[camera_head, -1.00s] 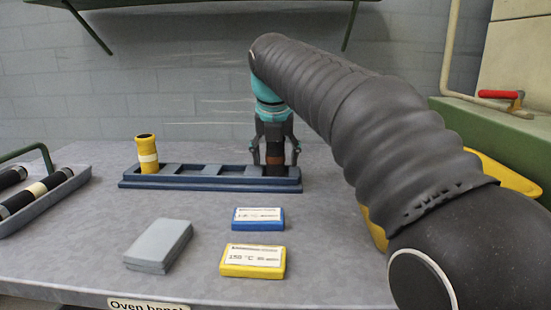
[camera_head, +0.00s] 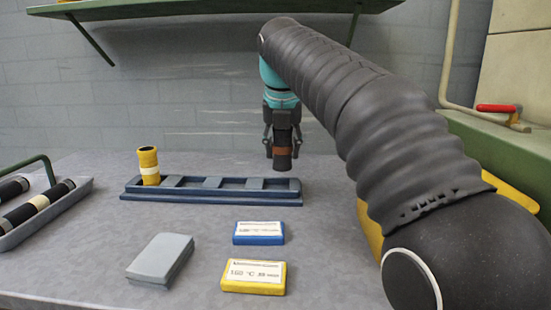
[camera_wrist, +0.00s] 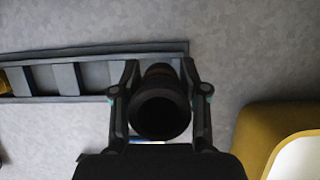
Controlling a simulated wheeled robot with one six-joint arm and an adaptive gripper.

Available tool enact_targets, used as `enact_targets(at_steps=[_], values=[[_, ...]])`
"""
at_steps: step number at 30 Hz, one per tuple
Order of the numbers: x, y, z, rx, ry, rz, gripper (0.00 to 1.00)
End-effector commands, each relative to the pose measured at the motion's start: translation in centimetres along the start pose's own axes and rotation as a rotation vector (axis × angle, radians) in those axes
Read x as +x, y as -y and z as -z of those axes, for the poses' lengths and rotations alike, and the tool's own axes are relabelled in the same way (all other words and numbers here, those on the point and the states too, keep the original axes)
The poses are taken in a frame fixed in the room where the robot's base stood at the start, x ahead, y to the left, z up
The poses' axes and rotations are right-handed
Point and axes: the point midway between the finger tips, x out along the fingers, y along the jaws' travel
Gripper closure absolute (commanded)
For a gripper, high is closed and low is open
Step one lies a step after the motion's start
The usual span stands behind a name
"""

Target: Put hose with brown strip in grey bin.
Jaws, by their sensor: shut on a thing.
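The hose with brown strip (camera_head: 282,152) is a short dark tube with a brown band, held upright by my gripper (camera_head: 282,140). My gripper is shut on it and holds it above and just behind the right end of the blue rack. In the wrist view the hose's dark open end (camera_wrist: 161,112) shows between the two fingers of my gripper (camera_wrist: 160,95). A grey tray (camera_head: 40,225) at the left edge holds dark hoses, one with a cream band; I cannot tell whether it is the grey bin.
A blue rack (camera_head: 210,196) holds a yellow hose (camera_head: 149,166) at its left end; its other slots look empty. A grey block (camera_head: 160,260), a blue label block (camera_head: 258,233) and a yellow label block (camera_head: 253,276) lie in front. A yellow bin (camera_head: 370,225) stands at right, partly behind my arm.

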Motion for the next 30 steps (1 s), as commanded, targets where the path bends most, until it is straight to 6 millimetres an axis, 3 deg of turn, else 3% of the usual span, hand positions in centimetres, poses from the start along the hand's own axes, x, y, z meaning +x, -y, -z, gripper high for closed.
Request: enact_targets(at_steps=[6,13,19,30], values=[[-2.6,5.1,-1.6,0.007,0.003,0.002,1.0],[-4.3,8.6,-2.6,0.004,0.001,0.002,1.0],[-5.3,9.9,-3.1,0.002,0.002,0.001,1.0],[-5.7,10.1,-3.2,0.001,0.0,0.001,1.0]])
